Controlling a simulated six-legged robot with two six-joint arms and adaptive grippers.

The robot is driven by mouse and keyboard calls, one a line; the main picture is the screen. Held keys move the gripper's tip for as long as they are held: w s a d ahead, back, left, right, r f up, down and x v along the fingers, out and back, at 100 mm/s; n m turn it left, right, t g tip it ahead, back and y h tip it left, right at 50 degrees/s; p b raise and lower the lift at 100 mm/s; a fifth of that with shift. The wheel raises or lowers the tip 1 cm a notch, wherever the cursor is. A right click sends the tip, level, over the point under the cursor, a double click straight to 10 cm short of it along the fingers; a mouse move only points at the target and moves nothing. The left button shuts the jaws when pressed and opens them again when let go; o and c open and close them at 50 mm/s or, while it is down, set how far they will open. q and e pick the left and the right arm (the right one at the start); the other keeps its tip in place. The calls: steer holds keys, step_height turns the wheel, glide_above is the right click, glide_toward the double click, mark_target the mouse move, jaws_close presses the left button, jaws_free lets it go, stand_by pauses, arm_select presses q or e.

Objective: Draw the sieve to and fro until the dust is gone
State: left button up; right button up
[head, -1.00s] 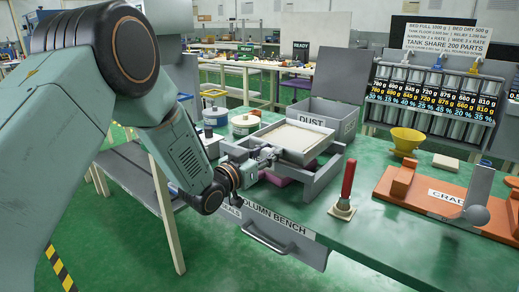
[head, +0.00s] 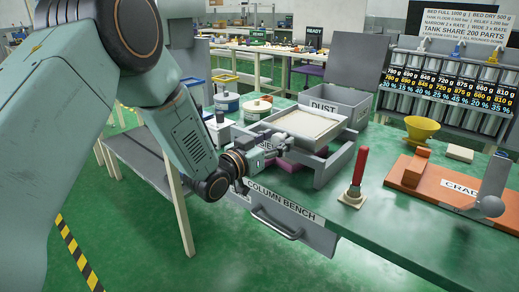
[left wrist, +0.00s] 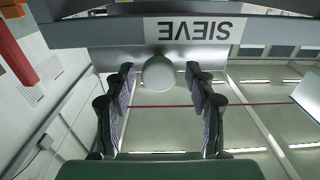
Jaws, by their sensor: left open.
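The sieve (head: 306,125) is a shallow grey tray with a pale, cream-coloured surface, sitting in a grey frame (head: 325,170) on the green bench. Its front carries a SIEVE label, partly hidden behind my gripper in the head view and upside down in the left wrist view (left wrist: 194,28). My left gripper (head: 275,144) is at the sieve's front. In the left wrist view its fingers (left wrist: 159,85) are spread apart on both sides of a round pale knob (left wrist: 159,73) below the label, with gaps to it. I cannot tell whether dust remains. My right gripper is out of view.
A grey DUST box (head: 340,100) stands behind the sieve. A red-handled brush (head: 355,178) stands to its right, near a yellow funnel (head: 421,128) and an orange cradle (head: 440,185). A drawer handle (head: 275,224) juts from the bench front.

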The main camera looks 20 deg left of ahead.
arm_select(q)
steer(key=v, duration=1)
steer(key=shift+s, duration=0.3)
steer(key=shift+r, duration=0.1)
